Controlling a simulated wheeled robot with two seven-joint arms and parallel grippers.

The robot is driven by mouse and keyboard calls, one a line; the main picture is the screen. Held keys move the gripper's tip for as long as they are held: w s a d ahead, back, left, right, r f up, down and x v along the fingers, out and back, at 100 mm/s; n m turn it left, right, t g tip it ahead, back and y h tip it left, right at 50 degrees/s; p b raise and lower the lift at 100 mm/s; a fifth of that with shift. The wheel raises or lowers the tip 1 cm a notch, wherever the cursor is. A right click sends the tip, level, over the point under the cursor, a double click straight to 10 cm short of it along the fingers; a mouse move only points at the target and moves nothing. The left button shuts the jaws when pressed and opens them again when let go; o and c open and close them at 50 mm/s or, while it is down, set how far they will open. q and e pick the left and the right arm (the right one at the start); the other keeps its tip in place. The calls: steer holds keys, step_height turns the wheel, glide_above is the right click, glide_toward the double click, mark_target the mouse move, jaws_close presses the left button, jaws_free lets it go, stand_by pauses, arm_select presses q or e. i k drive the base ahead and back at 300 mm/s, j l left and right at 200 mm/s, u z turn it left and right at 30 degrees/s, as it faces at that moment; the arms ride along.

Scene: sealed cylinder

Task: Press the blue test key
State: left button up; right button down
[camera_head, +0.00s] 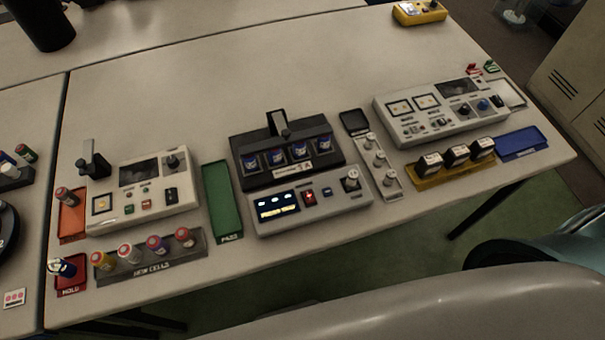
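A small blue key (327,191) sits on the front panel of the grey tester (262,228) in the middle of the table. It lies between a red lit switch (309,197) and a grey knob (351,181). A lit display (277,205) is at the panel's left; its lower line seems to read "PRESS TEST". Behind the panel, a black rack (240,147) holds several blue cells (299,151). A dark upright lever or clamp (279,122) stands behind them. Neither of my grippers shows in the head view.
A green tray (222,200) lies left of the tester. A NEW CELLS tray (150,273), red HOLD tray (71,286) and another instrument (128,205) are further left. A small knobbed panel (376,165), yellow tray (447,174) and blue tray (521,143) lie right.

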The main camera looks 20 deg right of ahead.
mark_target(327, 192)
steer(key=z, duration=0.75)
